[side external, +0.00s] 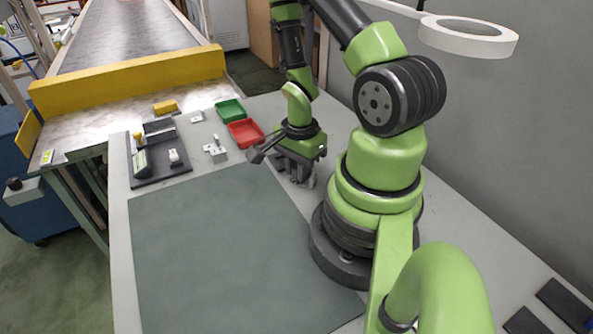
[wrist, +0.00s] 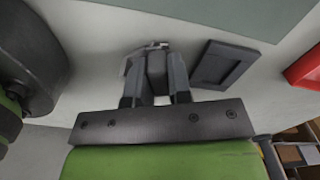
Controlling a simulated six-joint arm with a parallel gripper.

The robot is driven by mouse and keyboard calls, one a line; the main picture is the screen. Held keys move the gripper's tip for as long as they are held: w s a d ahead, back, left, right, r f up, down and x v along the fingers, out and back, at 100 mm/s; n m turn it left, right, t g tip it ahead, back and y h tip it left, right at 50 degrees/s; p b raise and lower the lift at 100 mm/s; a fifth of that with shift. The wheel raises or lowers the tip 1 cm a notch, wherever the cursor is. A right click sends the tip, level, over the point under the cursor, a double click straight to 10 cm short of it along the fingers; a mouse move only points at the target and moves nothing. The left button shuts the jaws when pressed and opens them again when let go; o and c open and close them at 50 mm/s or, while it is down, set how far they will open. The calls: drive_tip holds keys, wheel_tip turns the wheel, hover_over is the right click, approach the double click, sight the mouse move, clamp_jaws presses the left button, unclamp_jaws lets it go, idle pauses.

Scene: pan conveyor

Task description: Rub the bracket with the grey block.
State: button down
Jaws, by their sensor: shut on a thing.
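My gripper (side external: 297,172) points down at the table beside my base, low over the surface. In the wrist view its two dark fingers (wrist: 157,88) are closed on the grey block (wrist: 156,70), which shows as a narrow grey piece between them. A pale grey metal part, seemingly the bracket (wrist: 133,66), shows just behind and beside the fingers. The fingers hide much of it. I cannot tell whether the block touches it.
A dark shallow frame (wrist: 222,65) lies close to the fingers. A red tray (side external: 245,132) and a green tray (side external: 230,110) stand behind. The green mat (side external: 220,250) is clear.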

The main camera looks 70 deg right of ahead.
drive_tip(key=shift+d, duration=0.9)
drive_tip(key=r, duration=0.2)
drive_tip(key=shift+s+d+r, duration=0.1)
drive_tip(key=shift+d+r, duration=0.2)
drive_tip(key=shift+d, duration=0.05)
drive_tip(key=shift+r, duration=2.85)
drive_tip(key=shift+a, duration=0.1)
